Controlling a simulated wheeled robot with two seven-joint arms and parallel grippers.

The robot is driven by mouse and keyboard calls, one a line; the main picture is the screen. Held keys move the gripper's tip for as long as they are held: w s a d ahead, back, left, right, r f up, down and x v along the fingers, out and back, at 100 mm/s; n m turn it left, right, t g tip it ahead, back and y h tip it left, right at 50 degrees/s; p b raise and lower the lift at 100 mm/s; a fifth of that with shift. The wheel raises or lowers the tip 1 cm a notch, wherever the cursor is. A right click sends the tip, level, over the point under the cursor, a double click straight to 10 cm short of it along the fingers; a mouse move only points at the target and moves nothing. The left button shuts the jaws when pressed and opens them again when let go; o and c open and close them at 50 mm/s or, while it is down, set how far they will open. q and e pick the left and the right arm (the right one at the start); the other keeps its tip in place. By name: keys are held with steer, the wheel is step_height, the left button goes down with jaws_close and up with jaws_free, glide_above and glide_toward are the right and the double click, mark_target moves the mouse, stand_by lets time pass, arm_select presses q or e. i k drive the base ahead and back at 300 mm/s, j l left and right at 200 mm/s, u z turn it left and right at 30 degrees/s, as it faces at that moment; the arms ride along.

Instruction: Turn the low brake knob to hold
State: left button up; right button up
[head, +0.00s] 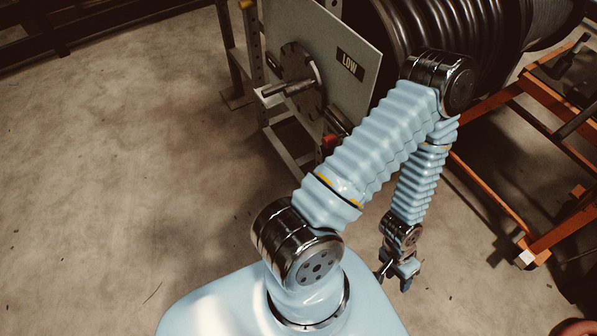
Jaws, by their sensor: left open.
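A grey panel (352,85) with a dark "LOW" label (350,64) stands at the top centre, on the side of a reel. A round metal disc (296,62) with a bar handle (287,89) is mounted on its left face. A small red part (329,141) shows lower down, partly hidden behind my arm. I cannot tell which of these is the brake knob, nor read its setting. My left gripper (395,280) hangs open below and to the right of the panel, apart from it, with nothing seen between its fingers. My right gripper is out of view.
Black hose (425,30) is wound on the reel behind the panel. A metal stand (267,110) supports the panel's left side. An orange frame (490,190) stands at the right, near my left gripper. The concrete floor at left is clear.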

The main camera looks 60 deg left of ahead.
mark_target(326, 152)
steer(key=k+l+u, duration=0.2)
steer(key=u, duration=0.2)
steer(key=i+l+u, duration=0.1)
steer(key=u, duration=0.4)
steer(key=l+u, duration=0.15)
steer(key=u, duration=0.3)
steer(key=i+l+u, duration=0.1)
steer(key=u, duration=0.4)
steer(key=i+l+u, duration=0.2)
steer(key=u, duration=0.25)
steer(key=i+l+u, duration=0.4)
steer(key=j+z, duration=0.35)
steer(key=j, duration=0.1)
